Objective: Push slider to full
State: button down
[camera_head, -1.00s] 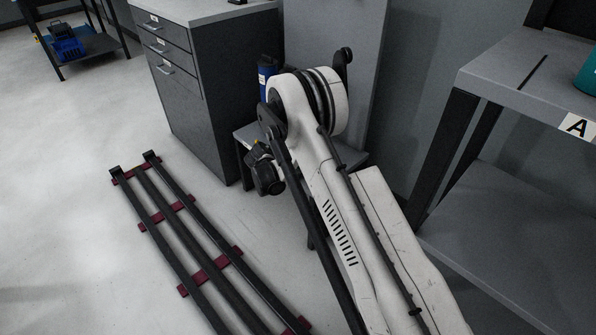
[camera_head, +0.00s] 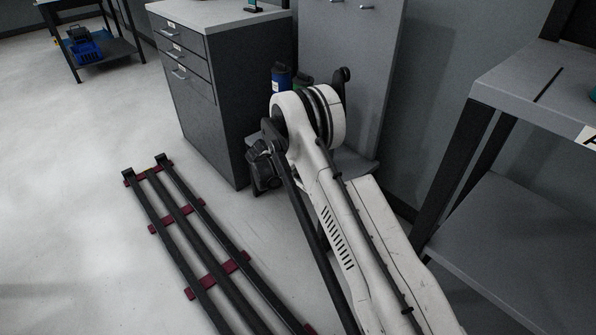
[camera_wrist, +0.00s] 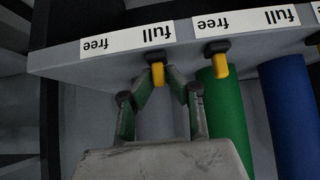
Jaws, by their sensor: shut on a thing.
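In the wrist view, a slider with a yellow tab (camera_wrist: 157,74) and dark base hangs under the shelf edge, below a white label (camera_wrist: 127,40) reading "full" and "free" upside down. The tab lies at the "full" end of that label. My gripper (camera_wrist: 161,82) has its two fingertips on either side of this tab, shut on it. A second slider with a yellow tab (camera_wrist: 220,68) is at the "free" end of the neighbouring label (camera_wrist: 246,21). In the head view my gripper is hidden behind my arm.
In the wrist view, a green roll (camera_wrist: 224,112) and a blue roll (camera_wrist: 292,112) stand right of my gripper, the green one close. In the head view, a drawer cabinet (camera_head: 214,112), a shelf table (camera_head: 545,95) and dark floor rails (camera_head: 180,215) surround my arm.

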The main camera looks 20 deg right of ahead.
jog(key=c, duration=1.8)
grip_release()
jog(key=shift+w+a, duration=0.15)
jog(key=shift+w, duration=0.1)
jog(key=shift+o, duration=0.2)
jog(key=v, duration=1.2)
jog(key=shift+s, duration=0.1)
jog(key=shift+r, duration=0.1)
